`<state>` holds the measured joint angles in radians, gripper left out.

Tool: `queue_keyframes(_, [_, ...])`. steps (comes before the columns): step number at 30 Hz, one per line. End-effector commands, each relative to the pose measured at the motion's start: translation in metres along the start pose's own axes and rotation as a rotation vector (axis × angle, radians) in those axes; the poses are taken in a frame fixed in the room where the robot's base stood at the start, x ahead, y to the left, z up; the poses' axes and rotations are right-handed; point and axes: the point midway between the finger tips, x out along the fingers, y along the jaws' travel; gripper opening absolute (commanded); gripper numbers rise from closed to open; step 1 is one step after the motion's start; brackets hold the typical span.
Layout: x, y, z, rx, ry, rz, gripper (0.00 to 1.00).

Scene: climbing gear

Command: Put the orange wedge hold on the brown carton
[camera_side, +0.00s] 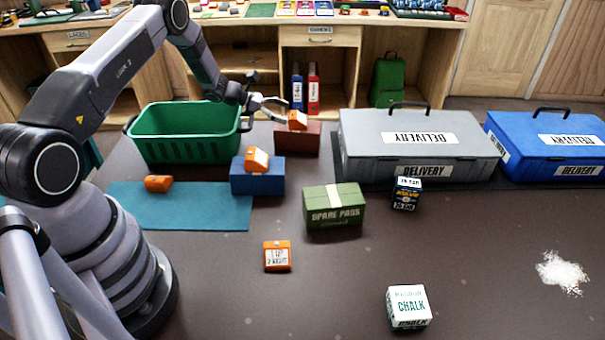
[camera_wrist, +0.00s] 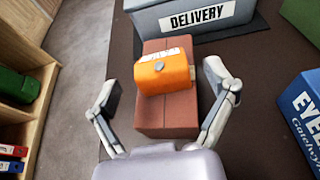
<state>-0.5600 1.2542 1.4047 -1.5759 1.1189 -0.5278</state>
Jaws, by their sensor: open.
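The brown carton (camera_side: 299,140) stands behind the blue box in the side view, and it also shows in the wrist view (camera_wrist: 167,118). An orange wedge hold (camera_side: 297,121) with a white label rests on top of the carton; in the wrist view the hold (camera_wrist: 165,75) sits toward the carton's far end. My gripper (camera_side: 284,110) is at the hold, on its left in the side view. In the wrist view my gripper (camera_wrist: 162,85) is open, one finger on each side of the hold, with visible gaps.
Another orange piece (camera_side: 257,159) lies on the blue box (camera_side: 258,181), one (camera_side: 158,183) on the teal mat (camera_side: 200,213), and one (camera_side: 277,257) on the table. A green basket (camera_side: 185,148) stands left of the carton, a grey delivery case (camera_side: 415,153) right.

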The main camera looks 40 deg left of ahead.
Motion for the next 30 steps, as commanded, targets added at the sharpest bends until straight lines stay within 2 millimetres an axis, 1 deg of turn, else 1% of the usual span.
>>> queue_keyframes(1, [-0.010,0.001,0.001,0.000,0.000,0.004,0.84])
queue_keyframes(6, [-0.049,0.001,0.001,-0.001,-0.001,0.005,0.84])
queue_keyframes(9, [-0.071,0.001,0.001,0.000,-0.001,0.005,0.84])
queue_keyframes(12, [-0.088,0.001,0.001,0.000,-0.001,0.004,0.84])
queue_keyframes(15, [-0.100,0.001,0.001,0.001,-0.001,0.002,0.84])
queue_keyframes(17, [-0.104,0.000,0.001,0.002,-0.001,0.000,0.84])
queue_keyframes(19, [-0.107,-0.003,0.009,0.024,0.008,-0.014,0.84])
queue_keyframes(20, [-0.107,-0.005,0.016,0.045,0.015,-0.025,0.84])
queue_keyframes(23, [-0.106,-0.024,0.055,0.169,0.062,-0.096,0.84])
queue_keyframes(24, [-0.106,-0.037,0.076,0.243,0.090,-0.137,0.84])
queue_keyframes(26, [-0.108,-0.062,0.110,0.373,0.137,-0.208,0.84])
queue_keyframes(27, [-0.110,-0.082,0.132,0.467,0.171,-0.259,0.84])
queue_keyframes(29, [-0.116,-0.112,0.162,0.612,0.220,-0.332,0.84])
queue_keyframes(30, [-0.121,-0.133,0.179,0.710,0.252,-0.378,0.84])
